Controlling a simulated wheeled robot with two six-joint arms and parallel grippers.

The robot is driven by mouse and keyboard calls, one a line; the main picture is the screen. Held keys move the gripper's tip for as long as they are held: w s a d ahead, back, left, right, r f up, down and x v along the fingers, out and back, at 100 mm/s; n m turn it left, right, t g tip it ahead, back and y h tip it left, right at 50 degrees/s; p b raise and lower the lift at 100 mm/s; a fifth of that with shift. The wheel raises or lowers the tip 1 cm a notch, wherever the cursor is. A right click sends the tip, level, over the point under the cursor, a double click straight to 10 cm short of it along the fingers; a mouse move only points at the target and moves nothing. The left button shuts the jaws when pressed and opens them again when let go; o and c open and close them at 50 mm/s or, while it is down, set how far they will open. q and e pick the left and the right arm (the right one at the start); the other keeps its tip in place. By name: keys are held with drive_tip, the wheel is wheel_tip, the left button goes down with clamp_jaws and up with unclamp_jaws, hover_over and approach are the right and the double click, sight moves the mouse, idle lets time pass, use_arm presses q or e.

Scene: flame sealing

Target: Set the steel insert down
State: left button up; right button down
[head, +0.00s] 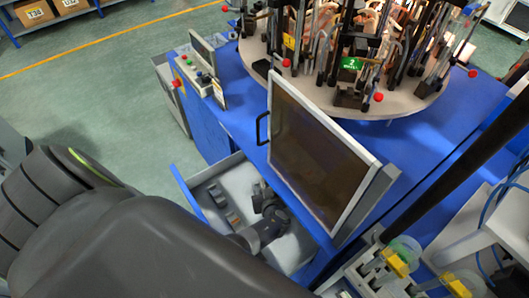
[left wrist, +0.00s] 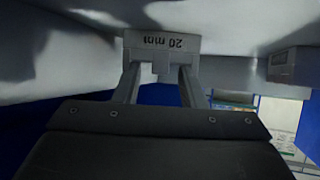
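The steel insert (left wrist: 163,42) is a grey block marked "20 mm", its label upside down in the left wrist view. My left gripper (left wrist: 160,72) has its two fingers at the narrower part of this block, one on each side, and appears shut on it. In the head view my left gripper (head: 264,197) is down inside the open drawer (head: 181,187), near its right side; the insert is hidden there by the gripper and arm. Whether the insert touches the drawer floor cannot be told. My right gripper is not in view.
Several small grey blocks (head: 217,195) stand in the drawer left of my gripper. Another grey block (left wrist: 290,66) shows at the right in the left wrist view. A framed dark panel (head: 315,155) rises close beside the drawer. A round fixture table (head: 400,103) stands behind.

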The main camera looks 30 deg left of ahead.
use_arm(q)
drive_tip(key=shift+r+p, duration=0.2)
drive_tip(key=shift+p, duration=0.1)
drive_tip(key=p+v, duration=0.2)
drive_tip(key=v, duration=0.5)
drive_tip(key=shift+s+d, duration=0.15)
